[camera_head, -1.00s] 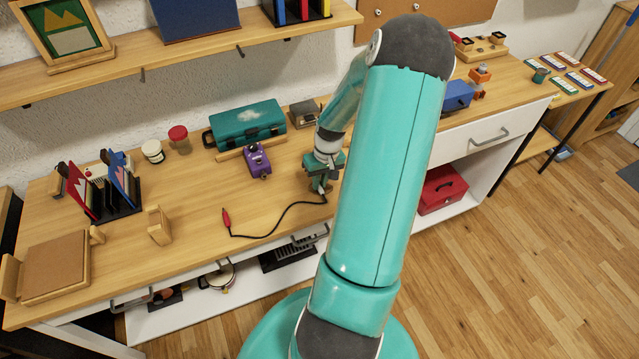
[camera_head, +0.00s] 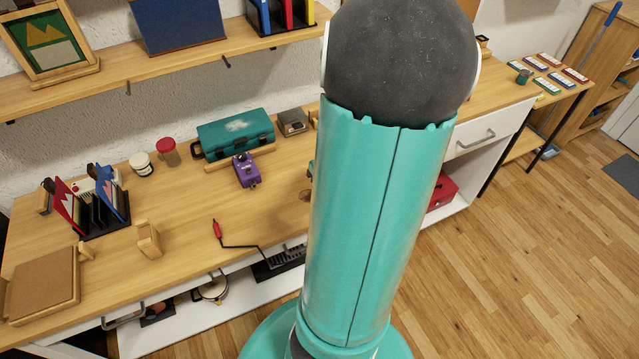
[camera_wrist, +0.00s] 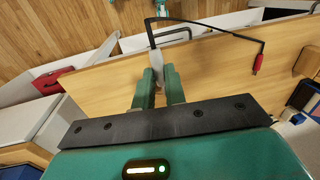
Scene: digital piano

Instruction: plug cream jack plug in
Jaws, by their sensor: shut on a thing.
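My gripper (camera_wrist: 157,88) is shut on the pale cream jack plug (camera_wrist: 156,62) in the wrist view. The plug sticks out beyond the fingers, over the desk's front edge. A black cable (camera_wrist: 205,24) runs from it to a red plug (camera_wrist: 257,64). In the head view, the red plug (camera_head: 217,229) lies on the desk and the cable (camera_head: 243,246) runs towards the front edge. My arm hides the gripper and cream plug there. A purple pedal (camera_head: 246,170) stands on the desk behind the red plug. I cannot make out a socket.
A teal case (camera_head: 235,134), a small grey box (camera_head: 293,122) and two jars (camera_head: 141,165) stand at the back. The desk middle around the red plug is mostly clear.

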